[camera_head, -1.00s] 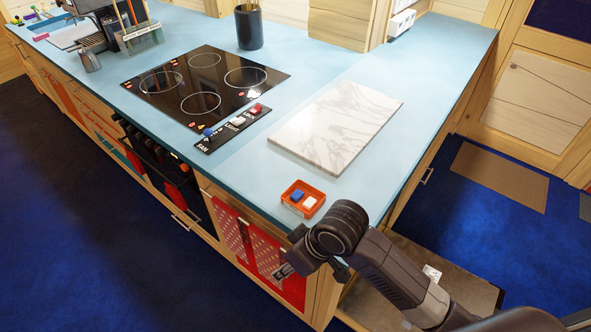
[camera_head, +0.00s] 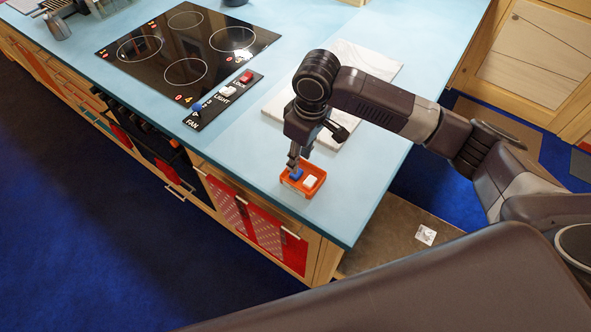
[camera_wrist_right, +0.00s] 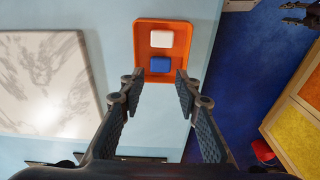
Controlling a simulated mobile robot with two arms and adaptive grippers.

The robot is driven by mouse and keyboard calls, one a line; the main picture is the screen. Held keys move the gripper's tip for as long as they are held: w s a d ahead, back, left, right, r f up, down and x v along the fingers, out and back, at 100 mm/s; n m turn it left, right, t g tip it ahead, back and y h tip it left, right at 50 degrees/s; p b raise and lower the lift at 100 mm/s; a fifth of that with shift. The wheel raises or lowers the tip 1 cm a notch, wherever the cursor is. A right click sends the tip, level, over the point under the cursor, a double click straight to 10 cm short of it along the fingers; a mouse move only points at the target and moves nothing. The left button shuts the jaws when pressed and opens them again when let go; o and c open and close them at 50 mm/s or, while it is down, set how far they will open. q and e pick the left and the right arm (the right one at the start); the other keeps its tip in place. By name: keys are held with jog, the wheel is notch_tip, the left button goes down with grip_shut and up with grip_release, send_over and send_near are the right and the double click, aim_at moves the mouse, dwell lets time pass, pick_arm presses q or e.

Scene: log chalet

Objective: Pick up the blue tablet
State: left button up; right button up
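The blue tablet (camera_head: 296,174) lies in a small orange tray (camera_head: 284,180) near the front corner of the light blue counter. A white tablet (camera_head: 310,181) lies beside it in the same tray. In the right wrist view the blue tablet (camera_wrist_right: 160,63) is the nearer one and the white tablet (camera_wrist_right: 161,39) is beyond it. My right gripper (camera_head: 293,164) is above the tray, fingers pointing down. In the wrist view its fingers (camera_wrist_right: 157,86) are spread apart, one on either side of the blue tablet's line, with nothing between them.
A white marble board (camera_head: 285,103) lies behind my right gripper. A black cooktop (camera_head: 185,60) and a panel with blue, white and red switches (camera_head: 226,101) are to the left. The counter's front edge is close to the tray (camera_wrist_right: 143,24).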

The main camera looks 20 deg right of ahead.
aim_at(298, 173)
jog(key=f+p, duration=0.1)
jog(key=f, duration=0.1)
jog(key=f+p, duration=0.1)
jog(key=f, duration=0.2)
jog(key=shift+w+a+f, duration=0.2)
jog(key=shift+f, duration=0.25)
jog(key=c, duration=0.5)
jog(key=shift+o, duration=0.2)
jog(key=shift+r, duration=0.1)
